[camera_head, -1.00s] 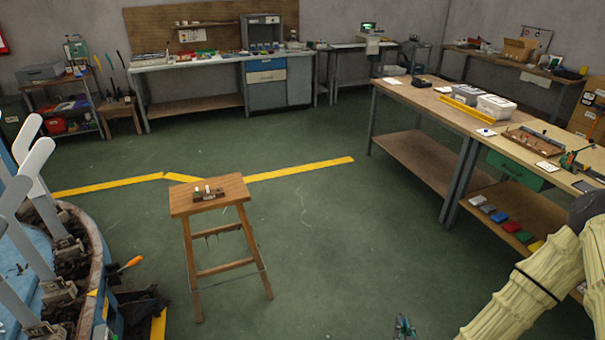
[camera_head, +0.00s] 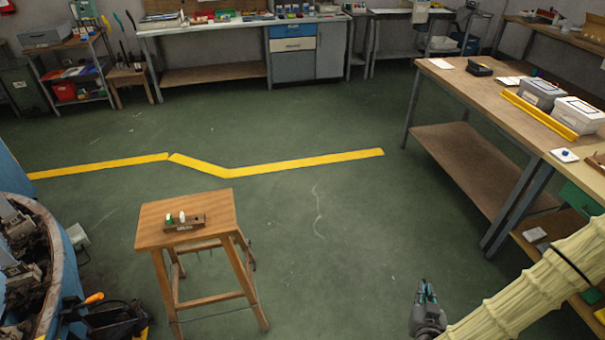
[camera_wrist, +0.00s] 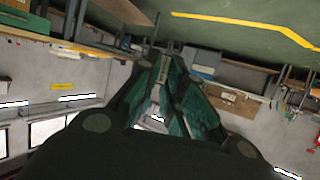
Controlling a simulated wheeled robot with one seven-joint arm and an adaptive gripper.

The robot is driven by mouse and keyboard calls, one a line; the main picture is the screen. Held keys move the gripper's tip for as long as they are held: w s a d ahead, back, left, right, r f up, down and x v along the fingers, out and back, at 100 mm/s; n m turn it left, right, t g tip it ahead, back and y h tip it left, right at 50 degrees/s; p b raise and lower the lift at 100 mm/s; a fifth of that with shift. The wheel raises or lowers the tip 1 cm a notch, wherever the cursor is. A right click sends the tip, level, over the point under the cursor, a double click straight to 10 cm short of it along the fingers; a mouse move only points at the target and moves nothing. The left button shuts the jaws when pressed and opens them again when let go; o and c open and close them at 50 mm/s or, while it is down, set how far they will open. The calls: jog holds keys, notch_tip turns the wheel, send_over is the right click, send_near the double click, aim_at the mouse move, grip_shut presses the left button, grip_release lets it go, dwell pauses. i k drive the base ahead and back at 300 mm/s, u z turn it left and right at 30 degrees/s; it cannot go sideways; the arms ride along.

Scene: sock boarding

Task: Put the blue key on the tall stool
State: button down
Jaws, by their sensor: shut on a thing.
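The tall wooden stool (camera_head: 150,232) stands left of centre in the head view. A small brown block (camera_head: 184,223) with a green piece and a white piece lies on its seat. My gripper (camera_head: 426,290) is at the lower middle, right of the stool and apart from it, fingers pointing up in the picture. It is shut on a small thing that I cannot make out. The dark teal fingers (camera_wrist: 165,105) fill the middle of the wrist view. A small blue thing (camera_head: 565,153) sits on a white card on the right workbench; I cannot tell whether it is a key.
The right workbench (camera_head: 480,95) carries grey boxes (camera_head: 541,93) and a yellow bar (camera_head: 539,114). A round blue-rimmed machine (camera_head: 60,255) stands left of the stool, with an orange-handled tool (camera_head: 94,298) near it. The green floor between stool and gripper is clear.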

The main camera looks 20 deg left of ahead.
aim_at(184, 208)
jog(key=i, duration=3.95)
jog(key=u, duration=4)
